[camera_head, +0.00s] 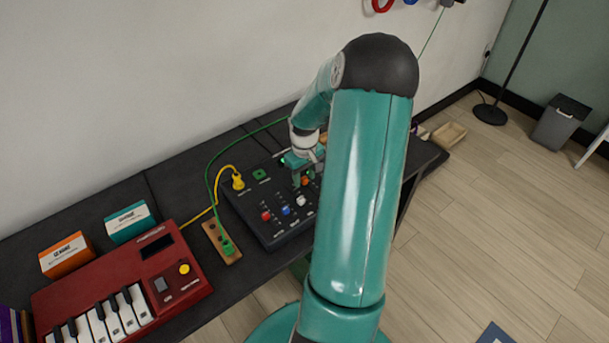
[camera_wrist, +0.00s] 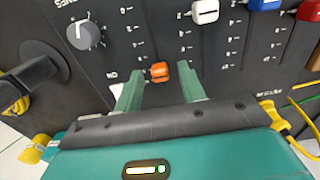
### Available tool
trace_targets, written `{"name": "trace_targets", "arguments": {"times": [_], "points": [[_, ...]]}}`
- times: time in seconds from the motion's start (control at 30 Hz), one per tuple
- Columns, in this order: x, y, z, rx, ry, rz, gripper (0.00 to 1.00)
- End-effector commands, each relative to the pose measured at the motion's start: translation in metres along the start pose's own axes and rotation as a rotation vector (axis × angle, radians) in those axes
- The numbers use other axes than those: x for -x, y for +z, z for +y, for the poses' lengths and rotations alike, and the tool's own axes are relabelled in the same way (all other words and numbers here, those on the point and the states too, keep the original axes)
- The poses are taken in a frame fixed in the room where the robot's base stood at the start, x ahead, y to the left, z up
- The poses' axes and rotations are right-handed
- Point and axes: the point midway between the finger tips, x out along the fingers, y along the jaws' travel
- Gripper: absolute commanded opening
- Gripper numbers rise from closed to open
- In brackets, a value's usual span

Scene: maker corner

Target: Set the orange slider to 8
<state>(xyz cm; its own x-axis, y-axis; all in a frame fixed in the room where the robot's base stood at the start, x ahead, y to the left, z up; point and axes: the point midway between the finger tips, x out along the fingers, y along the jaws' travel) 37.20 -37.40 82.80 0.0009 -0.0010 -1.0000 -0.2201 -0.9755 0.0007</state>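The orange slider (camera_wrist: 160,72) is a small block cap on the black control panel (camera_wrist: 225,70). In the wrist view it sits at the near, lower end of its row of scale marks; the numbers are too small to read. It also shows in the head view (camera_head: 306,181), partly hidden by my gripper (camera_head: 300,170). My gripper (camera_wrist: 160,76) is open, with one green finger on each side of the orange cap. Gaps show between the cap and both fingers. I cannot tell how far the fingertips are above the panel.
White (camera_wrist: 205,11), blue (camera_wrist: 263,4) and red (camera_wrist: 309,11) sliders stand in the same panel. A grey knob (camera_wrist: 85,34) is on the other side. A red keyboard (camera_head: 122,287) lies left.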

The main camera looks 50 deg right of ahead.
Motion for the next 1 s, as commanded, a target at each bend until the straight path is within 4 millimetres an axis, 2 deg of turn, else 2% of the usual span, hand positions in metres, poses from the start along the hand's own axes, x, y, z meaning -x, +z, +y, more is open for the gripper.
{"name": "trace_targets", "arguments": {"times": [0.13,0.23,0.7,0.83,1.0], "points": [[0.007,0.0,0.001,0.0,0.002,0.002,0.4],[0.02,0.0,0.001,-0.001,0.002,0.002,0.4],[0.118,-0.001,0.0,0.001,0.003,0.003,0.4],[0.133,0.0,0.0,0.0,0.002,0.001,0.4],[0.139,0.0,0.0,0.0,0.0,0.0,0.4]]}}
